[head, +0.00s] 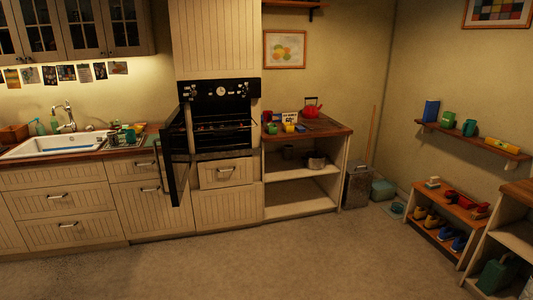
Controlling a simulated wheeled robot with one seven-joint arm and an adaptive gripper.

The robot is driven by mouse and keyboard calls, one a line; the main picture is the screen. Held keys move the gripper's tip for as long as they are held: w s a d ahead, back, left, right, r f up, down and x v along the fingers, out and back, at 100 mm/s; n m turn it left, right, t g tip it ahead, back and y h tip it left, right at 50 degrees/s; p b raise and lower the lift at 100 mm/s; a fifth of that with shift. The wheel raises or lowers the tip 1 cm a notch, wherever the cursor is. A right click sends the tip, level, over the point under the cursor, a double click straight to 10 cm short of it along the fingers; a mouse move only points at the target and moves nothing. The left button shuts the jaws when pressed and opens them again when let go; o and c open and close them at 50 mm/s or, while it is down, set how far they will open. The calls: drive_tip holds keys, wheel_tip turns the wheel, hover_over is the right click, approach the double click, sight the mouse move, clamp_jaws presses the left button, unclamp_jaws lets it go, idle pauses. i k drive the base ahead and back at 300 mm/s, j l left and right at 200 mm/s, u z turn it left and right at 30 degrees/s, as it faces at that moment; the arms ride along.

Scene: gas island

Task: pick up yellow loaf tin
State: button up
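A small yellow block-like thing (289,127) stands on the wooden top of the open-shelved unit right of the oven. It may be the yellow loaf tin, but it is too small to be sure. Another yellow, long thing (502,144) lies on the wall shelf at the right; it has markings on its side, and I cannot tell what it is. My gripper is not in view.
The oven (220,130) has its door (173,160) swung open to the left, jutting into the room. A red kettle (311,109) stands at the back of the wooden top (325,130). A shoe rack (445,212) stands right. The floor (230,262) in front is clear.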

sight(288, 128)
drive_tip(key=i, duration=2.2)
drive_tip(key=i+u, duration=0.2)
drive_tip(key=i, duration=0.3)
drive_tip(key=i+l+u, duration=0.15)
drive_tip(key=i, duration=0.4)
drive_tip(key=i+l+u, duration=0.2)
drive_tip(key=i, duration=0.3)
drive_tip(key=i+l+u, duration=0.15)
drive_tip(key=i+l, duration=0.2)
drive_tip(key=i+l+u, duration=0.2)
drive_tip(key=i+l, duration=0.15)
drive_tip(key=i, duration=0.25)
